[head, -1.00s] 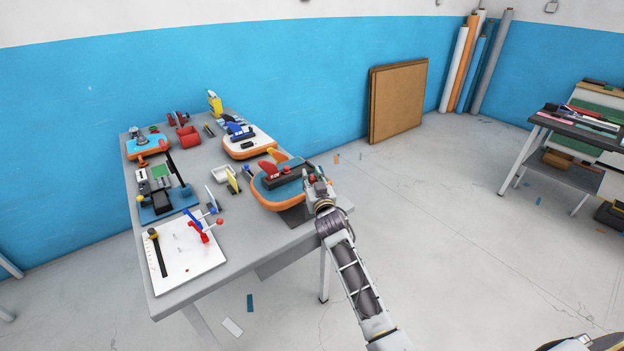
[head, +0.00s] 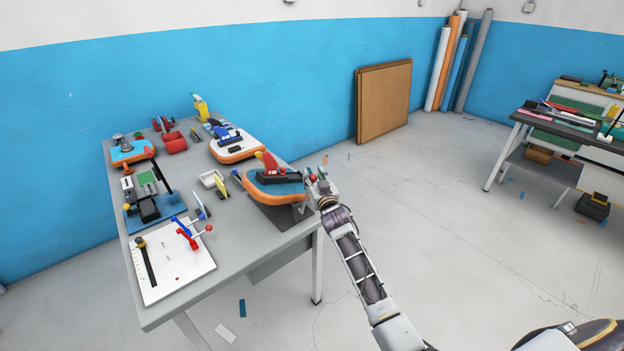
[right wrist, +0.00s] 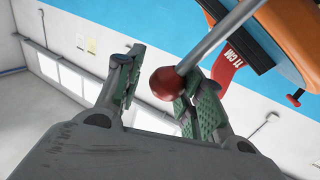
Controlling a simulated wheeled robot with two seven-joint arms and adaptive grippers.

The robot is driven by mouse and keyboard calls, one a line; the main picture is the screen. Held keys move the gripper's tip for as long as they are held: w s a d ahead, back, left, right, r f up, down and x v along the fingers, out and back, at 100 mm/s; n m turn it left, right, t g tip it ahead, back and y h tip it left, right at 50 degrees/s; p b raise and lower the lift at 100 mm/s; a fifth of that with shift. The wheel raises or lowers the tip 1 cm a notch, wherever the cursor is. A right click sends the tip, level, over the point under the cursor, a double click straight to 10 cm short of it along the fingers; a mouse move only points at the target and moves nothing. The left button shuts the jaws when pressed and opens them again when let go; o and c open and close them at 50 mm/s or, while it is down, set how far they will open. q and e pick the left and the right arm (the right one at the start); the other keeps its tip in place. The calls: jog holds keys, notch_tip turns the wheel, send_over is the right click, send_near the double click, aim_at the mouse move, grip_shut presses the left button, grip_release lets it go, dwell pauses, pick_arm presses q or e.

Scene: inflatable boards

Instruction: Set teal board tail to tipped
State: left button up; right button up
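The teal board (head: 262,188), with an orange edge, lies on a dark stand at the right end of the grey table. A red fin (head: 268,161) and a dark bar show on its top. My right gripper (head: 319,181) is beside the board's right end, at a red ball knob (head: 312,177). In the right wrist view this knob (right wrist: 166,83) is on a grey rod, between the open fingers of the gripper (right wrist: 160,95). It is close to the right finger, with a gap to the left one; contact cannot be told. My left gripper is out of view.
The table (head: 230,250) also holds a white-topped board (head: 238,149), a light-blue board (head: 132,152), a white sheet (head: 172,262) with a red and blue part, and a small white tray (head: 211,178). Open floor lies to the right, before a second bench (head: 560,125).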

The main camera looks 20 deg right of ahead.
jog(key=shift+o, duration=0.7)
jog(key=shift+a+f, duration=0.1)
jog(key=shift+s, duration=0.45)
jog(key=s, duration=1.1)
jog(key=shift+a, duration=0.2)
jog(key=shift+n, duration=0.4)
